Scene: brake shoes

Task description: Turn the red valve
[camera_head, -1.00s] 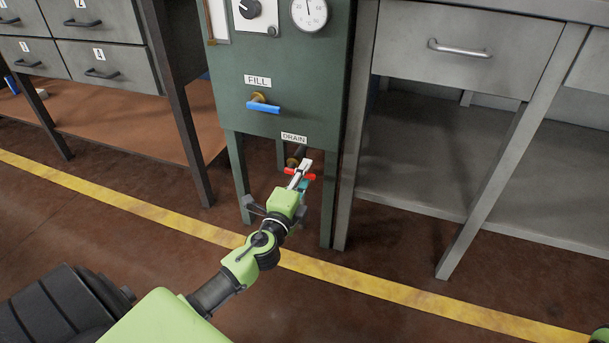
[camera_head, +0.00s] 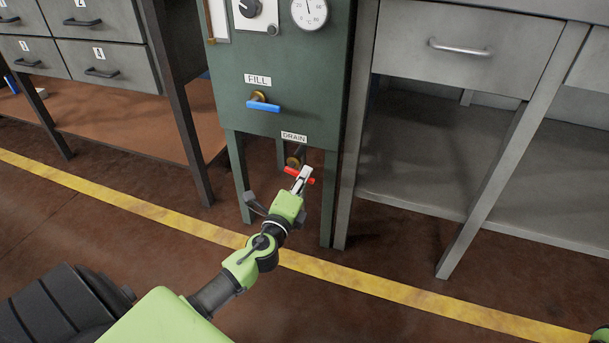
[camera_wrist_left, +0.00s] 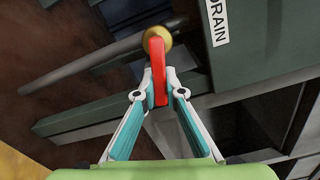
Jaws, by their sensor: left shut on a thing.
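The red valve (camera_head: 290,170) is a short red lever on a brass stem under the DRAIN label, low on the green cabinet. In the head view its two ends show on either side of my fingers, and its middle is hidden. In the left wrist view the red lever (camera_wrist_left: 158,65) runs from the brass knob down between my fingertips. My left gripper (camera_head: 304,178) is shut on this lever, with one finger on each side in the wrist view (camera_wrist_left: 158,86).
A blue valve (camera_head: 263,107) sits above, under the FILL label on the green cabinet (camera_head: 230,75). The cabinet's legs stand on both sides of my left gripper. A grey workbench (camera_head: 450,75) stands to the right. The floor in front is clear, with a yellow line.

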